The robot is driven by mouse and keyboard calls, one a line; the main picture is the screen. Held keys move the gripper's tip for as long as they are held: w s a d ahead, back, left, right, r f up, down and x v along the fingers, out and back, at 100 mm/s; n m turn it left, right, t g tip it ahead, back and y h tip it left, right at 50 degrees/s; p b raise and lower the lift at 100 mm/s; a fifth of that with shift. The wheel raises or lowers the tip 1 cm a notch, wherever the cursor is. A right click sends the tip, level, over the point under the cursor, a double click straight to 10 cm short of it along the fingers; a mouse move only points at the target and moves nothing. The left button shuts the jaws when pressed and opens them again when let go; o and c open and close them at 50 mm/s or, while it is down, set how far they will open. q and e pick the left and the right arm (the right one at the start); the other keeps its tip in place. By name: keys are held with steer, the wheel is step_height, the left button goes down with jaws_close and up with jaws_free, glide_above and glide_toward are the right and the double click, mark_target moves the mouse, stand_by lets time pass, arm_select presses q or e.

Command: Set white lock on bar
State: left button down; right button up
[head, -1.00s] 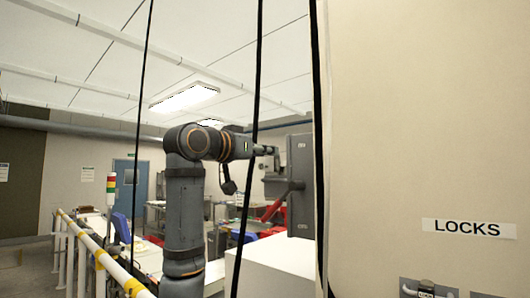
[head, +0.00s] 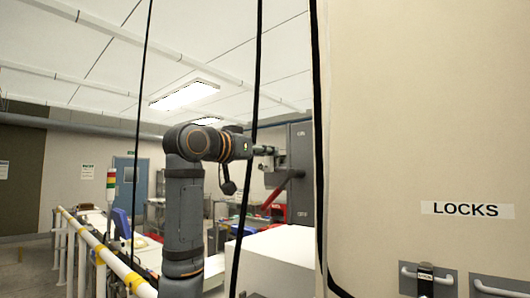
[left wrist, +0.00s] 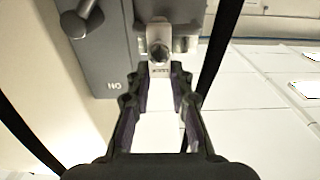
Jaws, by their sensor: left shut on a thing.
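My left gripper (head: 268,157) reaches the grey switch box (head: 300,165) from the left in the head view. In the left wrist view my gripper (left wrist: 166,72) is shut on a small white lock (left wrist: 158,32) in front of the grey box (left wrist: 105,60). I cannot tell whether the lock is still attached to the box. In the head view, a white bar (head: 408,270) on a grey plate at the bottom right carries a black lock (head: 425,280). Another white bar (head: 495,291) beside it is partly cut off by the frame. My right gripper is not in view.
A LOCKS label (head: 467,209) marks the large beige panel (head: 420,110) above the bars. A yellow-banded white rail (head: 105,258) runs at lower left. A knob (left wrist: 82,18) sticks out of the grey box.

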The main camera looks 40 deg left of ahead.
arm_select(q)
steer(key=shift+f+b, duration=0.65)
steer(key=shift+f, duration=0.15)
steer(key=c, duration=1.1)
jaws_free()
steer(key=s, duration=0.8)
steer(key=s+a, duration=0.1)
steer(key=s, duration=0.3)
steer(key=shift+f, duration=0.1)
